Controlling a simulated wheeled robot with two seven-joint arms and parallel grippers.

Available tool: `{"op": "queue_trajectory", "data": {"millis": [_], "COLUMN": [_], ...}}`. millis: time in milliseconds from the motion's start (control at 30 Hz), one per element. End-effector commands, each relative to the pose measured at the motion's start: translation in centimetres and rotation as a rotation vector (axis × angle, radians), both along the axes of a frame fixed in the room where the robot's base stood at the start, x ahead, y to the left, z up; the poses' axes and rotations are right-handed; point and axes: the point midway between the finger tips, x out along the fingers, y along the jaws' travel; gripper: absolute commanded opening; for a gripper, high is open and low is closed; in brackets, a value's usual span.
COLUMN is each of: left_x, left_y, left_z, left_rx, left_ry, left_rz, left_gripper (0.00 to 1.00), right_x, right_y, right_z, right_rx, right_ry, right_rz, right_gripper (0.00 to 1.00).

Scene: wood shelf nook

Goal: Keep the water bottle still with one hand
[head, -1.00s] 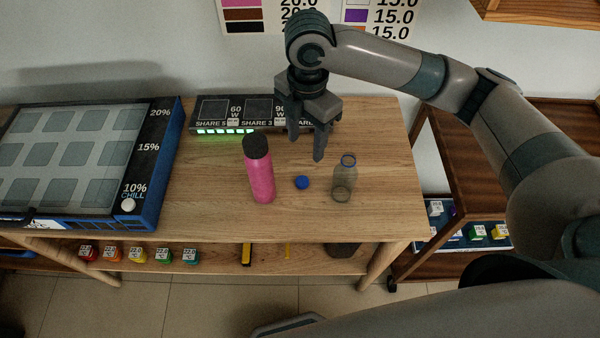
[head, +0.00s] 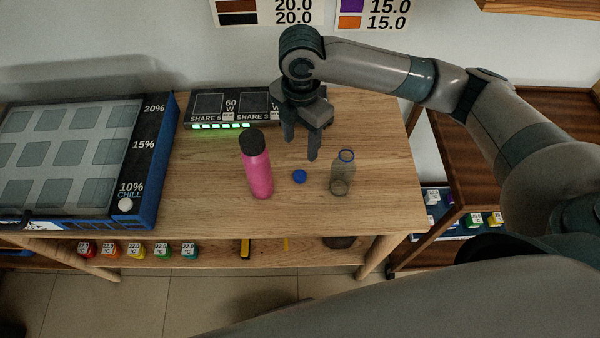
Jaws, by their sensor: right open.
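A see-through grey bottle (head: 342,173) with a blue ring at its open mouth stands upright on the wooden table (head: 210,180). A small blue cap (head: 299,176) lies on the table to its left. A pink bottle (head: 257,168) with a black lid stands upright further left. My right gripper (head: 300,148) points down with its fingers apart and nothing between them. It is above the table, behind the blue cap and between the two bottles, touching neither. My left gripper is not in view.
A black box with green lights (head: 220,126) stands along the table's back, partly hidden by my right gripper. A blue-edged panel unit (head: 150,160) fills the left side. Small coloured blocks (head: 135,251) sit on the lower shelf. The table front right is clear.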

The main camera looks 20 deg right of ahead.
Motion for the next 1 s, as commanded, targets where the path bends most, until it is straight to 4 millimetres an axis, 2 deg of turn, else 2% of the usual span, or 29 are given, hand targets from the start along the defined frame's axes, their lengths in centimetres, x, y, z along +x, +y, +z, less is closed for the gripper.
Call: {"op": "queue_trajectory", "data": {"millis": [200, 400, 567, 1000], "left_x": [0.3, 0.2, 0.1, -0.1], "left_y": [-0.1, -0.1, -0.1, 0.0], "left_z": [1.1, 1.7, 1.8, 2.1], "left_rx": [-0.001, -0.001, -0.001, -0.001], "left_ry": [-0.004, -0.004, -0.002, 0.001], "left_rz": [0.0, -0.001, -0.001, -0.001], "left_gripper": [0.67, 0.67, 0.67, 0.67], "right_x": [-0.1, -0.1, 0.0, 0.0], "right_y": [0.0, 0.0, 0.0, 0.0], "right_z": [-3.9, -6.8, -7.7, -8.2], "right_rx": [-0.001, -0.001, 0.0, -0.001], "right_ry": [0.005, 0.003, 0.001, 0.002], "right_rz": [-0.002, -0.002, 0.001, -0.001], "right_gripper": [0.49, 0.49, 0.49, 0.49]}}
